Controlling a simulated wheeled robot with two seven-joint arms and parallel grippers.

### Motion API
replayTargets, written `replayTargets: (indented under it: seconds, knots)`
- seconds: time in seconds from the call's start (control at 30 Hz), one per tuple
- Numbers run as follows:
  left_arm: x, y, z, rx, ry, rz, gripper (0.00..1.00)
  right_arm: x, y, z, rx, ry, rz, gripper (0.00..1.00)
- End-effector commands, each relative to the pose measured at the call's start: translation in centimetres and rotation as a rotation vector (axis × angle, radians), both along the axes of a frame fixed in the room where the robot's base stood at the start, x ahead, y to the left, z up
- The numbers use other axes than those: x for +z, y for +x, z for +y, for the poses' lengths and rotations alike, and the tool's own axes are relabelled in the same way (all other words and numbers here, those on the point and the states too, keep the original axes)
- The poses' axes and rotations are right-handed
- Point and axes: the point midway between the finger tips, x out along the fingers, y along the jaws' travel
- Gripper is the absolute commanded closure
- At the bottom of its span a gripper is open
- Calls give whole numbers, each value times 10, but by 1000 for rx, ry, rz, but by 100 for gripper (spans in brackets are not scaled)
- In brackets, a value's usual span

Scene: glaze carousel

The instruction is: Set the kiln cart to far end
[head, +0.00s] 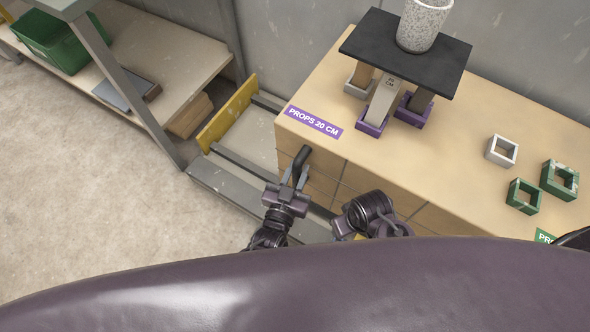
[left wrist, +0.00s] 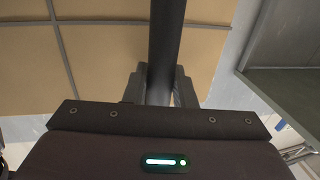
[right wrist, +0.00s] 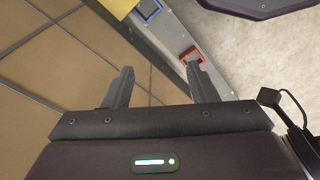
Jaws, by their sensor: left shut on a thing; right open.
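The kiln cart (head: 440,175) is a long tan block with tiled sides and a purple "PROPS 20 CM" label on its left end. It sits between rails (head: 225,185), and a yellow end board (head: 228,112) stands to its left with a gap between. A black handle (head: 301,156) stands out at the cart's near left corner. My left gripper (head: 295,174) is shut on the handle, whose dark bar (left wrist: 163,45) runs between the fingers in the left wrist view. My right gripper (right wrist: 157,70) is open and empty beside the tiled side (right wrist: 50,60).
The cart carries a black shelf (head: 375,45) on props, a speckled cup (head: 423,22) on it, and loose white (head: 502,150) and green (head: 524,196) square props. A rack with a green crate (head: 55,38) stands left. Red (right wrist: 190,55) and blue (right wrist: 148,9) frames sit on the rail.

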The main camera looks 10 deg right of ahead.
Motion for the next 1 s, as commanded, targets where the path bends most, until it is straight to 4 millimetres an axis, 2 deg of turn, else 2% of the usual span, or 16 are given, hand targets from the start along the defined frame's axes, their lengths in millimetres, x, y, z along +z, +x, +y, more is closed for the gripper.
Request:
replayTargets:
  seconds: [0.03, 0.17, 0.2, 0.33, 0.67, 0.77, 0.87, 1.0]
  knots:
    - [4, -1, -9, -17, -12, -2, 100, 0, 0, 0, 0, 0, 0, 48]
    - [4, -1, -9, -17, -12, -3, 100, 0, 0, 0, 0, 0, -1, 48]
    - [4, -1, -9, -17, -12, -3, 74, 0, 0, 0, 0, 0, -1, 48]
    - [4, -1, -8, -15, -12, -3, 57, 0, 0, 0, 0, 1, -1, 48]
    - [2, -5, -3, -10, -7, 0, 57, 2, 1, 0, 0, 2, -4, 48]
    - [2, -16, 2, -11, -6, 2, 57, 2, 2, 1, -1, 3, -13, 48]
    - [2, -32, 9, -12, -6, 2, 57, -15, 1, -3, -4, -2, -5, 48]
    - [3, -53, 19, -14, -7, 1, 57, -25, 1, -4, -8, -1, -8, 48]
